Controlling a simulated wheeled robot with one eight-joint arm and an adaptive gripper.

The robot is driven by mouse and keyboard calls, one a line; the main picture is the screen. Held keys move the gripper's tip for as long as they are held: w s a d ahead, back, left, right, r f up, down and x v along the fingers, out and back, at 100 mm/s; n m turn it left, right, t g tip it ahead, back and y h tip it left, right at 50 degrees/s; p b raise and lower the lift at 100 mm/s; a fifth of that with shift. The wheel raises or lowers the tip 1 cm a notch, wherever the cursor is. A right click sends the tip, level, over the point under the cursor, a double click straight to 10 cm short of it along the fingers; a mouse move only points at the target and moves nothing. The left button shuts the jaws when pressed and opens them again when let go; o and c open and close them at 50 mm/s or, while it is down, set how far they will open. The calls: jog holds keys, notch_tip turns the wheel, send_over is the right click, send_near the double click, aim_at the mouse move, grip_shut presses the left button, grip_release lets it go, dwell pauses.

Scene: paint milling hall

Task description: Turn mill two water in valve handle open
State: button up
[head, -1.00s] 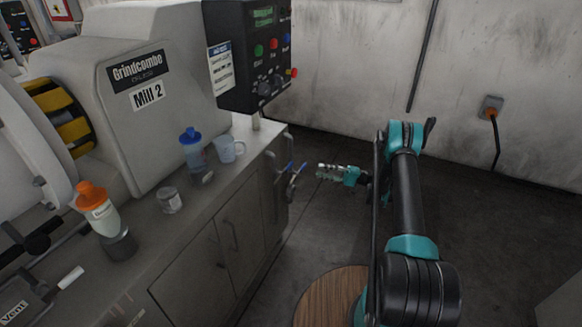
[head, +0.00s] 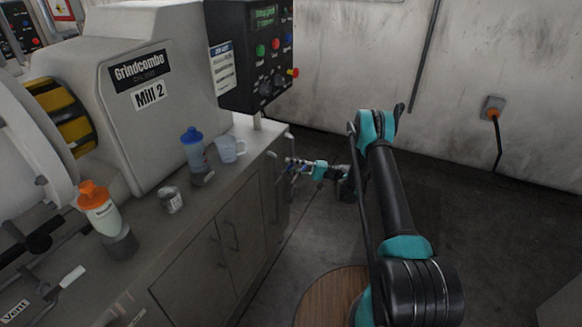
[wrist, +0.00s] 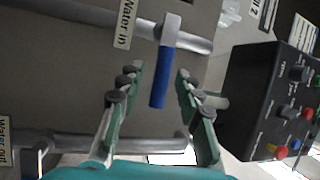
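The water in valve handle (wrist: 159,78) is a blue lever in the wrist view. It hangs from a silver valve body (wrist: 172,29) on a pipe marked by the "Water in" label (wrist: 126,22), and lies roughly crosswise to that pipe. My gripper (wrist: 159,74) is open, with one green-padded finger on each side of the blue lever and gaps visible on both sides. In the head view my gripper (head: 293,166) is at the end of the Mill 2 cabinet (head: 245,215) and largely hides the valves there.
A second pipe with a "Water out" label (wrist: 5,146) runs along the bottom of the wrist view. The black control box (head: 250,55) stands above the cabinet end. A jug (head: 229,148) and bottles stand on the cabinet top. Floor to the right is open.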

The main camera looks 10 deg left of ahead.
jog(key=shift+c, duration=0.5)
grip_shut()
